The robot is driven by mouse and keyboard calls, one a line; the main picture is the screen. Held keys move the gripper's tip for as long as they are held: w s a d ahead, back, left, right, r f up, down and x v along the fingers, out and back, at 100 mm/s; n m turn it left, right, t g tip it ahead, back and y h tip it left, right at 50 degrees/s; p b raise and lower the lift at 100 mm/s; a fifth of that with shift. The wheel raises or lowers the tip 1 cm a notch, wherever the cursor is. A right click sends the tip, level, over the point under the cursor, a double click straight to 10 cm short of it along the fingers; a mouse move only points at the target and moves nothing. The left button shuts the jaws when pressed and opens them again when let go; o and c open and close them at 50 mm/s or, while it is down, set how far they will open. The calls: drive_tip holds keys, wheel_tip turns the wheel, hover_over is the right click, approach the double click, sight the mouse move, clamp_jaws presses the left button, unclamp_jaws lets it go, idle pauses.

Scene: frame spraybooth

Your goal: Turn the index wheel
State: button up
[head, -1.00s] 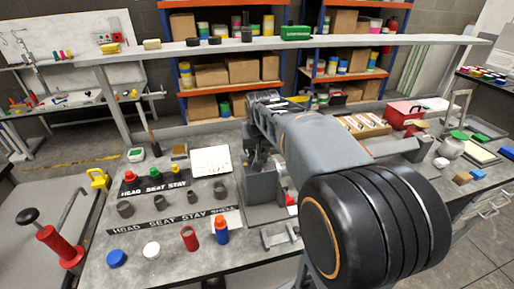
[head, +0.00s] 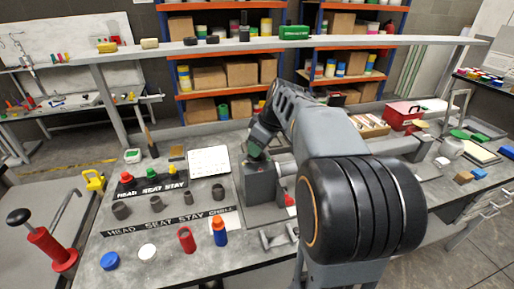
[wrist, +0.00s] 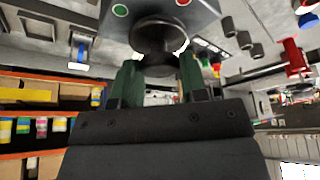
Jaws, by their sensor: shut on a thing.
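The index wheel (wrist: 158,38) is a dark round knob on a grey box (wrist: 200,14) that bears green and red dots. In the wrist view the two green fingers of my gripper (wrist: 158,72) stand on either side of the wheel's lower part and are shut on it. The fingers hide part of its sides. In the head view my gripper (head: 259,140) is at the top of the grey box (head: 262,184) at the middle of the bench. The wheel itself is hard to make out there.
A white sheet (head: 209,161) and labelled rows of caps and dark cups lie left of the box. A red cylinder (head: 186,240) and a blue-and-orange bottle (head: 219,232) stand near the front edge. A long shelf (head: 220,47) crosses behind the arm.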

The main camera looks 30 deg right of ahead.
drive_tip(key=n, duration=0.2)
drive_tip(key=n+g+y, duration=0.1)
drive_tip(key=n, duration=0.2)
drive_tip(key=shift+w+d+g, duration=0.1)
drive_tip(key=shift+w+g, duration=0.05)
drive_tip(key=shift+g, duration=0.15)
drive_tip(key=shift+n, duration=0.4)
drive_tip(key=o, duration=0.9)
drive_tip(key=v, duration=0.7)
drive_tip(key=p+v, duration=0.1)
drive_tip(key=v, duration=0.5)
drive_tip(key=shift+d+r, duration=0.35)
